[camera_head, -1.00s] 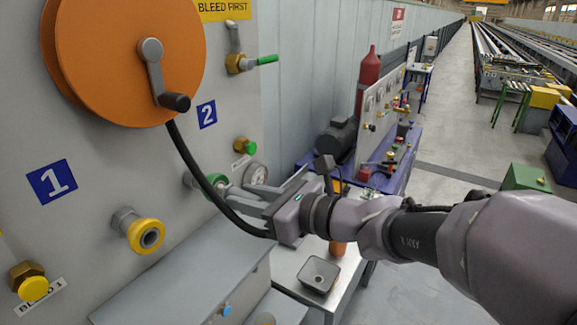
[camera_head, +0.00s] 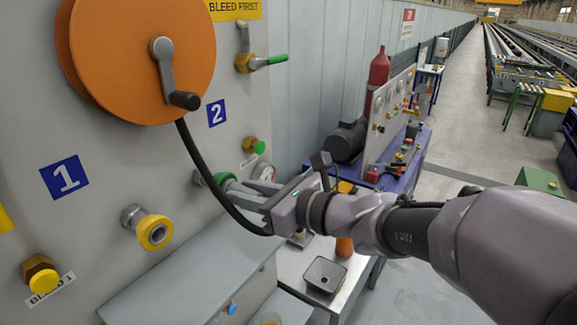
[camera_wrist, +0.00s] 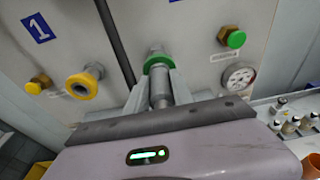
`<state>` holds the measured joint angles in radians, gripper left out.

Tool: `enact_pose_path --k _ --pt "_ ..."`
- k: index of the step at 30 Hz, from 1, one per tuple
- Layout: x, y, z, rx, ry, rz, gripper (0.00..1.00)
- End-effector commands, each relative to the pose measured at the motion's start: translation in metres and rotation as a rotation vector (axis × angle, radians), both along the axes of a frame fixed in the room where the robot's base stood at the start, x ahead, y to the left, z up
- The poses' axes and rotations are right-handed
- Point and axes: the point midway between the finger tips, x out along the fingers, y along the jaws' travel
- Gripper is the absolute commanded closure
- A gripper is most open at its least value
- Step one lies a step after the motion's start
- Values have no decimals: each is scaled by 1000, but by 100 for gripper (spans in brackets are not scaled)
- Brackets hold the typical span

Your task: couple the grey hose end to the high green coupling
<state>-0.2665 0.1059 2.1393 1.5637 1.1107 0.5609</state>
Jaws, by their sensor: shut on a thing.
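The green coupling (camera_head: 222,179) is a green-ringed fitting on the grey panel, below the blue 2 plate; it also shows in the wrist view (camera_wrist: 158,64). My gripper (camera_head: 258,190) is at this coupling, its fingers pointing at the panel. In the wrist view my gripper (camera_wrist: 162,88) is shut on the grey hose end (camera_wrist: 160,97), a grey cylinder. The hose end lines up with the green ring and its front meets or nearly meets it. I cannot tell whether it is seated. The black hose (camera_head: 205,180) hangs from the orange reel to my gripper.
A yellow-ringed coupling (camera_head: 154,232) sits lower left. A yellow-capped bleed fitting (camera_head: 42,278), a green-capped one (camera_head: 256,146) and a gauge (camera_wrist: 238,77) are on the panel. The orange reel (camera_head: 140,55) is above. A grey ledge (camera_head: 190,270) lies below.

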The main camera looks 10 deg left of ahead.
Motion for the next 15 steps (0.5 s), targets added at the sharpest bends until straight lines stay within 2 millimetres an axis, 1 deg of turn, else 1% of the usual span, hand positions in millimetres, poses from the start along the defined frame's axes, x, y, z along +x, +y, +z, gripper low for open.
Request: enact_pose_path --k 3,4,7,8,15 --pt "0 0 1 2 -1 0 100" --pt "0 0 1 2 -1 0 68" --pt "0 0 1 2 -1 0 48" --pt "0 0 1 1 0 0 46" --pt "0 0 0 0 0 0 46"
